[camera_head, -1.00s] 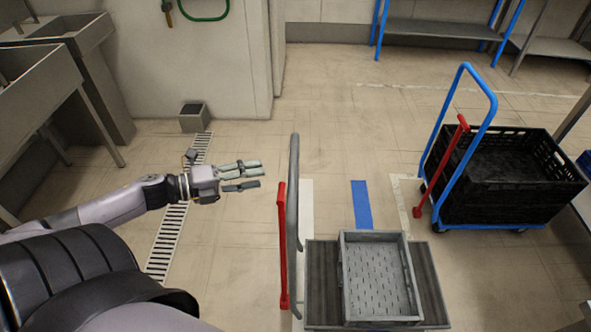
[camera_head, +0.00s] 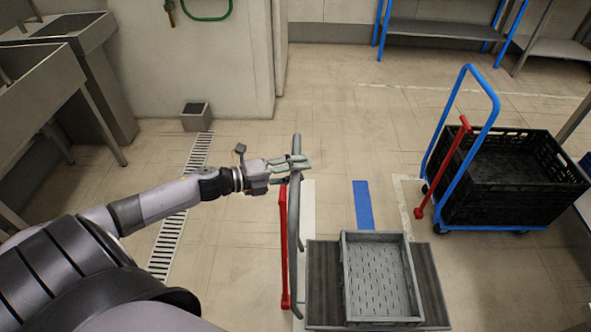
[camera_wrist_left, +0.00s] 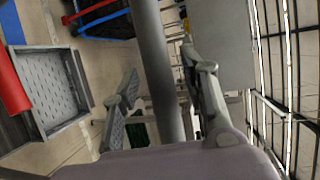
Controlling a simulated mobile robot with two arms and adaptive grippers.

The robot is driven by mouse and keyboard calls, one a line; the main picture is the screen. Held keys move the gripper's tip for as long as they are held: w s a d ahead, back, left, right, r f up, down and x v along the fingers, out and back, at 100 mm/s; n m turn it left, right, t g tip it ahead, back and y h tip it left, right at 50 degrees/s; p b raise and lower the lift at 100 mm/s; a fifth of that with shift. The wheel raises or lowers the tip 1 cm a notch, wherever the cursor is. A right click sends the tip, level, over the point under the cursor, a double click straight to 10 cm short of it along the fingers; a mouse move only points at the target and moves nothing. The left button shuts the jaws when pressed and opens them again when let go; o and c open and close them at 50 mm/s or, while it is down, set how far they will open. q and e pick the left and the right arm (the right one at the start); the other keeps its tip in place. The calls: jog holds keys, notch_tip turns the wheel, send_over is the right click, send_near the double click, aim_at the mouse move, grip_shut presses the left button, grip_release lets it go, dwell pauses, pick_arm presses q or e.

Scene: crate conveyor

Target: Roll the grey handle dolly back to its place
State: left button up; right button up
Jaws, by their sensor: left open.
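The grey handle dolly (camera_head: 425,276) stands at the bottom centre of the head view, with a grey crate (camera_head: 407,318) on its deck. Its upright grey handle (camera_head: 297,225) is on its left side, beside a red bar (camera_head: 284,250). My left gripper (camera_head: 298,163) is open at the upper part of the handle. In the left wrist view the grey handle tube (camera_wrist_left: 158,60) passes between the two open fingers (camera_wrist_left: 165,90). I cannot tell if either finger touches it. My right gripper is not in view.
A blue-handled dolly (camera_head: 483,103) with a black crate (camera_head: 555,195) stands at the right. A blue floor stripe (camera_head: 361,205) and white lines mark the floor behind the grey dolly. Sinks (camera_head: 95,75) are at the left, and a floor drain (camera_head: 168,240) runs below my arm. The middle floor is clear.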

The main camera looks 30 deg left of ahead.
pick_arm(q)
grip_shut()
dwell(0.5)
dwell(0.3)
